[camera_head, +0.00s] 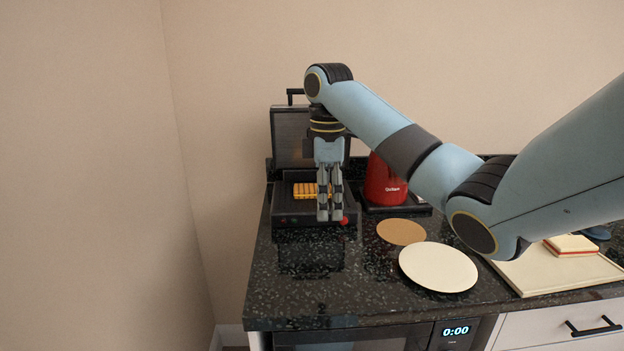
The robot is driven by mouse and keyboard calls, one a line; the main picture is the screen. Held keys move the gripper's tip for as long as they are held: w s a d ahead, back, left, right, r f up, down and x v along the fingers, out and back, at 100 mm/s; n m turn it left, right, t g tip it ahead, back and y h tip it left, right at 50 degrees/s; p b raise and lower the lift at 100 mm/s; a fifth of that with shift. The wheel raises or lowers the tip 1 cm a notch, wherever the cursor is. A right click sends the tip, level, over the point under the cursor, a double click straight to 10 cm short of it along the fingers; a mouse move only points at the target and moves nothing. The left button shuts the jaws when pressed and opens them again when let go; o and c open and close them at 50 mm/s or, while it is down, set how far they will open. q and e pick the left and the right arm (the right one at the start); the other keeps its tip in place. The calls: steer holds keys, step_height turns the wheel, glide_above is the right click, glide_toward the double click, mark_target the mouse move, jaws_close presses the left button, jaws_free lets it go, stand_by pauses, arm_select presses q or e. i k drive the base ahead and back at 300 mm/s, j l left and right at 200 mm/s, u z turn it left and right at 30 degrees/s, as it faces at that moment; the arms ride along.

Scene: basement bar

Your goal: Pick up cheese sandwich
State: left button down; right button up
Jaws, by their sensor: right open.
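A yellow-orange item with darker lines (304,190), which may be the cheese sandwich, lies on the lower plate of an open grill press (290,219). My right gripper (330,214) points down over the press, just right of this item, and partly covers it. Its fingers are open with a narrow gap, and I see nothing between them. Whether they touch the item or the press I cannot tell. A pale bread-like stack with a red-orange edge (570,244), perhaps another sandwich, lies on a cream board (545,275) at the right. My left gripper is not in view.
A red kettle (383,184) stands right of the press, behind my arm. A tan disc (401,232) and a white plate (440,268) lie on the dark speckled counter (330,290). The press's raised lid (290,135) stands behind my gripper. The counter before the press is clear.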

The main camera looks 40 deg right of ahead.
mark_target(304, 191)
steer(key=i+l, duration=0.65)
steer(key=l, duration=0.25)
